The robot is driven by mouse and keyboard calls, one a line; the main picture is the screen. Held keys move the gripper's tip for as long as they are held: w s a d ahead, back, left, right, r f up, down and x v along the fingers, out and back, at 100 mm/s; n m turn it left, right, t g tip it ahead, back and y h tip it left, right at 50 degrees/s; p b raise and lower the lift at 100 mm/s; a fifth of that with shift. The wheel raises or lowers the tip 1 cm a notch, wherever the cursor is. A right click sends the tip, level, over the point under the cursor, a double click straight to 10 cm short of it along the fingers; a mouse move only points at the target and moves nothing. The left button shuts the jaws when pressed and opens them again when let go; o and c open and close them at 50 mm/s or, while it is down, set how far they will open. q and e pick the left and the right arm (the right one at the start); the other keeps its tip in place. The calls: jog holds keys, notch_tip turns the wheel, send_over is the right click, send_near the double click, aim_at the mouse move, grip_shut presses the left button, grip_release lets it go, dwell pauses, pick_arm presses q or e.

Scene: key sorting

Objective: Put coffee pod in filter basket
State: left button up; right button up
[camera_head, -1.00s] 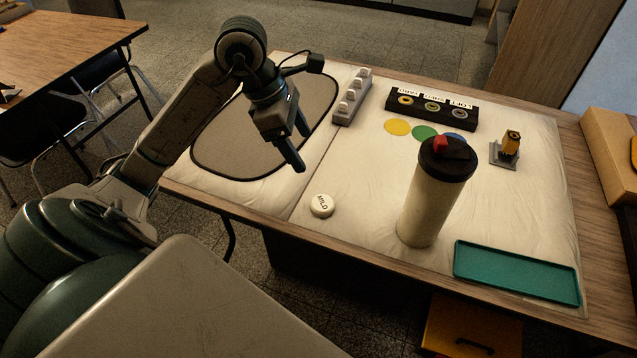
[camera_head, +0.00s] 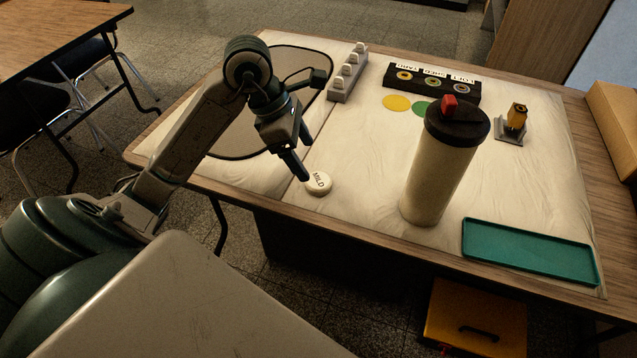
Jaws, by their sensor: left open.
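A small white round puck marked "MILD" (camera_head: 319,183), which looks like the coffee pod, lies flat on the pale table cover. My left gripper (camera_head: 301,155) is open and empty, its fingers pointing down just above and to the left of the pod. I cannot tell the exact gap between them. I see nothing that is clearly a filter basket. My right gripper is not in view.
A tall cream tumbler (camera_head: 436,175) with a dark lid and red button stands right of the pod. A teal tray (camera_head: 529,252) lies at front right. A black labelled holder (camera_head: 432,82), a grey strip with white knobs (camera_head: 347,75) and a small yellow-and-grey stand (camera_head: 511,128) sit farther back.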

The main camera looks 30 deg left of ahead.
aim_at(318, 180)
pick_arm(q)
jog(key=shift+s+x, duration=0.15)
jog(key=shift+x, duration=1.55)
jog(key=shift+s+x, duration=0.2)
jog(key=shift+x, duration=1.5)
jog(key=shift+d, duration=0.15)
jog(key=c, duration=1.2)
jog(key=shift+o, duration=0.2)
jog(key=shift+r, duration=0.1)
